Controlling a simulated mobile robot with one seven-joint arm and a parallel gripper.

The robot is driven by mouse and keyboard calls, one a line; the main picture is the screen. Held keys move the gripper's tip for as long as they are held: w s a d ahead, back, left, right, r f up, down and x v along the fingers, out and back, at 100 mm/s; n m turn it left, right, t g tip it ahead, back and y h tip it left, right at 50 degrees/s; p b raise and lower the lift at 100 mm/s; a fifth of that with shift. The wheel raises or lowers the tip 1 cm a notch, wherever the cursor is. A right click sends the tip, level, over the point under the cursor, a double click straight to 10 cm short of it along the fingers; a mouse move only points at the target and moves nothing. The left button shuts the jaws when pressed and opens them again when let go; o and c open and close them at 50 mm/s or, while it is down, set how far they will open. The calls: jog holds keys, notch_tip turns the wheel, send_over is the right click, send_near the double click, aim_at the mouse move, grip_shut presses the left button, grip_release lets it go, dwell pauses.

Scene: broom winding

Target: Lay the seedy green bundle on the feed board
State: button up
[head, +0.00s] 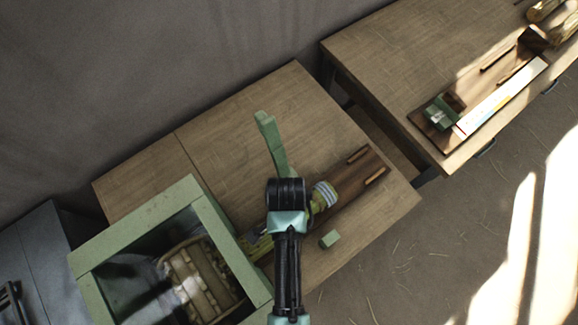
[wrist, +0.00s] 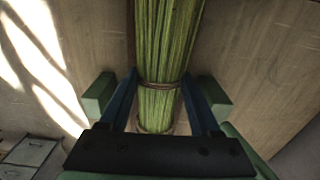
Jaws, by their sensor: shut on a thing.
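My gripper (wrist: 162,100) is shut on a green bundle (wrist: 165,45) of long stalks, with its blue fingers on either side. Thin ties go round the bundle near the fingers; no seeds can be made out. In the head view my arm hides most of the bundle; a yellow-green part with a pale band (head: 324,195) shows just right of the wrist. It appears over a dark slotted board (head: 350,190), likely the feed board, on the middle table. I cannot tell whether the bundle touches the board.
A green-framed machine (head: 140,225) stands at lower left. A green lever (head: 270,140) rises behind my wrist and a small green block (head: 330,239) is in front. Another table (head: 400,70) at right holds a measuring board (head: 500,95) and pale bundles (head: 562,25).

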jog(key=shift+w+d+f, duration=0.1)
jog(key=shift+f, duration=0.35)
jog(key=shift+f, duration=0.1)
jog(key=o, duration=1.4)
notch_tip(320, 180, up, 12)
jog(key=shift+r, duration=0.15)
